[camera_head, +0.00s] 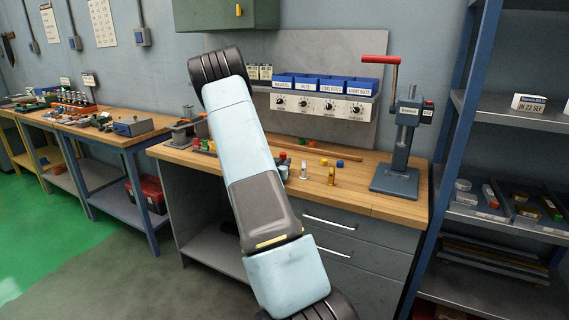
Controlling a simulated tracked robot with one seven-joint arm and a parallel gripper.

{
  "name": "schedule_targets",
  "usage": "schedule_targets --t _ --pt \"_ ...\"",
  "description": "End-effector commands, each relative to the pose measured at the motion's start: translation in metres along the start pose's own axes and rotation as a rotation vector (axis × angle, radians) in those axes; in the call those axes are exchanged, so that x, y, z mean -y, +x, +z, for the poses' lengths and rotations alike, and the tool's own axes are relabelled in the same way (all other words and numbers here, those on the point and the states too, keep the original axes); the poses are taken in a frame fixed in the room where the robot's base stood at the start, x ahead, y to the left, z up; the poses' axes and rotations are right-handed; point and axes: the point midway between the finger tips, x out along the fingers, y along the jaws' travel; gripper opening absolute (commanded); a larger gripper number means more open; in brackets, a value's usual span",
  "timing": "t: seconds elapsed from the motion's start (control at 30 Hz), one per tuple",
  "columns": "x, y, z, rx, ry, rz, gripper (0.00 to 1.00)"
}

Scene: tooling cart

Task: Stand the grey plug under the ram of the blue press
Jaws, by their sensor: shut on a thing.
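The blue press (400,145) stands at the right end of the wooden bench, with a red-handled lever (381,60) at its top left. Its flat base (393,182) looks bare under the ram. A small silver-grey upright piece (304,170) stands on the bench left of the press; I cannot tell whether it is the grey plug. A brass upright piece (332,176) stands beside it. My arm crosses the middle of the view and hides part of the bench. My gripper and anything in it are hidden behind the arm.
Small red, yellow, blue and green pieces lie on the bench (385,207) around my arm. Blue bins (322,85) and a panel of dials (320,106) stand behind. A shelf rack (510,120) borders the right side. The bench between the brass piece and the press is mostly clear.

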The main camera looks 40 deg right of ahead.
Motion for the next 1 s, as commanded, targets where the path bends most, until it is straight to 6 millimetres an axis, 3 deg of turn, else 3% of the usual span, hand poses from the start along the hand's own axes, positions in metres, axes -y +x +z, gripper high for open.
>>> schedule_targets --t 0.4,0.43,0.6,0.7,1.0 --pt "0.0006 0.0006 0.0034 0.000 0.001 -0.001 0.00" --pt "0.0005 0.0005 0.0035 0.000 0.001 -0.001 0.31" --pt "0.0006 0.0004 0.0035 0.001 0.001 -0.001 0.47" --pt "0.0006 0.0003 0.0035 0.001 0.001 -0.001 0.55" --pt "0.0006 0.0003 0.0039 0.001 0.001 -0.001 0.55"
